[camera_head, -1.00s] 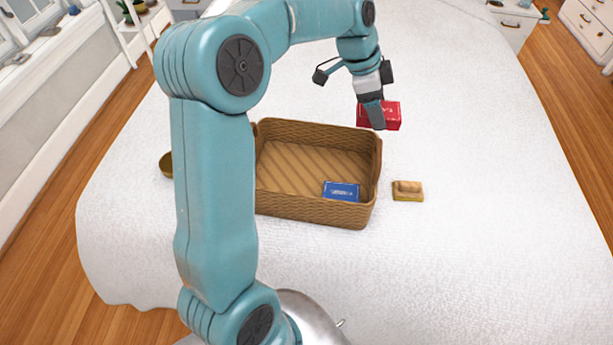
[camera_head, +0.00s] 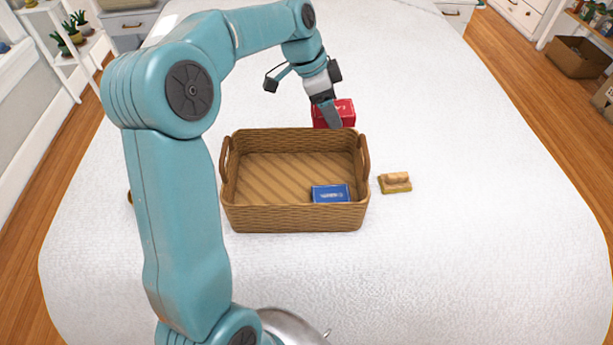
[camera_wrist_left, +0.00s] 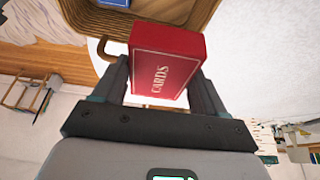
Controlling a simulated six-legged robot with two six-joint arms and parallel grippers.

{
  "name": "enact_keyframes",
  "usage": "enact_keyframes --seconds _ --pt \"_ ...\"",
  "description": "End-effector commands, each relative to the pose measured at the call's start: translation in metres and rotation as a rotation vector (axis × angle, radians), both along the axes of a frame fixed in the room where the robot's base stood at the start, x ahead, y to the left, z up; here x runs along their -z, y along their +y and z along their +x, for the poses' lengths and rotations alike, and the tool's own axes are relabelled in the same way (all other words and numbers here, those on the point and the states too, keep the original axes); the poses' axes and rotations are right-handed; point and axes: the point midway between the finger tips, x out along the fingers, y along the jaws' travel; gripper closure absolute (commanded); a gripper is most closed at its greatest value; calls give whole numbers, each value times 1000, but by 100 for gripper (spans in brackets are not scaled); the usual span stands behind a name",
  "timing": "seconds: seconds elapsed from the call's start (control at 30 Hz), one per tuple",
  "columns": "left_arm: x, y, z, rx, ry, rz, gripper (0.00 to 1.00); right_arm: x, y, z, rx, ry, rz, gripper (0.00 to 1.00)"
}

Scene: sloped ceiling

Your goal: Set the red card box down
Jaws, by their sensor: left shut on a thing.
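The red card box (camera_head: 345,109) is held by my left gripper (camera_head: 334,113), just behind the back right of the wicker basket in the head view. In the left wrist view the red card box (camera_wrist_left: 164,62), lettered "CARDS", sits between the two fingers of my left gripper (camera_wrist_left: 160,84), which is shut on it. The fingers hide part of its sides. The head view does not clearly show how high the box is above the bed. My right gripper is not in view.
The wicker basket (camera_head: 295,219) stands on the white-covered bed (camera_head: 460,230) with a blue card box (camera_head: 331,194) inside. A small tan-and-yellow object (camera_head: 395,182) lies right of the basket. The bed's right side is clear.

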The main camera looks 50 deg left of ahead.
Motion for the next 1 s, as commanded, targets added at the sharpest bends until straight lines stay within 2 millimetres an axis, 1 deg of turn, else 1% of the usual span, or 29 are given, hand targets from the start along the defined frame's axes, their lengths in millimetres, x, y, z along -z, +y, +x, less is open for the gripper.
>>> enact_keyframes --seconds 0.03,0.17,0.2,0.3,0.4,0.5,0.67,0.77,0.9,1.0 --pt "17 -1 -1 -1 6 -3 64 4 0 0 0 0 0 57" --pt "56 -1 0 0 6 -4 64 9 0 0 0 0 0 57" --pt "68 -1 0 0 7 -3 64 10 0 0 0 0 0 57" --pt "96 -1 -1 0 6 -3 64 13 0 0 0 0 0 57" --pt "119 0 -1 0 5 -3 64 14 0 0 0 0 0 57" --pt "132 0 -1 1 2 -2 64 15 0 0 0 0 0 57" --pt "143 1 -1 2 2 -1 64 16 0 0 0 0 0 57" --pt "157 2 -2 2 4 -1 64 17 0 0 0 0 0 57" --pt "179 1 -2 1 3 -2 64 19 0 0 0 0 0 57" --pt "182 1 -1 2 1 -1 64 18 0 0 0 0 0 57"
